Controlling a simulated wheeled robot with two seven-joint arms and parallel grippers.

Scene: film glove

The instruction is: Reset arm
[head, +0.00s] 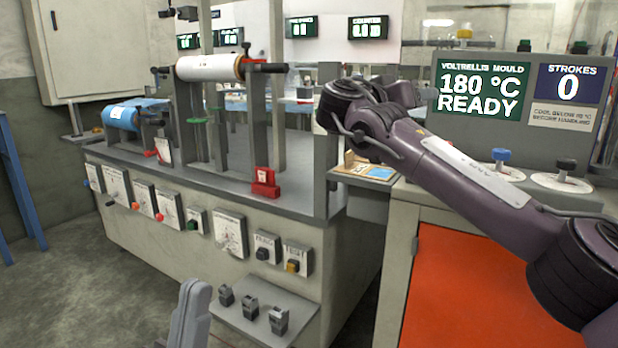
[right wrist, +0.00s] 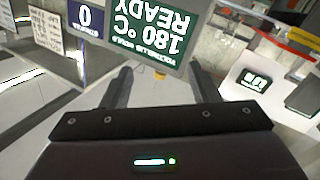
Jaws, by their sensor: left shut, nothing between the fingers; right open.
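My left gripper (head: 192,300) shows in part as grey fingers at the bottom of the head view, in front of the bench. The fingers are together, with nothing seen between them. My right arm comes in from the right and reaches up and across, in front of the mould machine. Its end folds away from the head camera, so the right gripper cannot be made out there. In the right wrist view the right gripper (right wrist: 162,78) has its two dark fingers wide apart and empty. The mould sign (right wrist: 160,35) shows upside down beyond them.
A grey bench (head: 190,270) holds a white roll (head: 210,68) on stands, a blue roll (head: 122,115) and a red block (head: 265,183). A small shelf (head: 262,305) juts out low. The mould machine (head: 405,215) with an orange panel stands right. Bare floor lies left.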

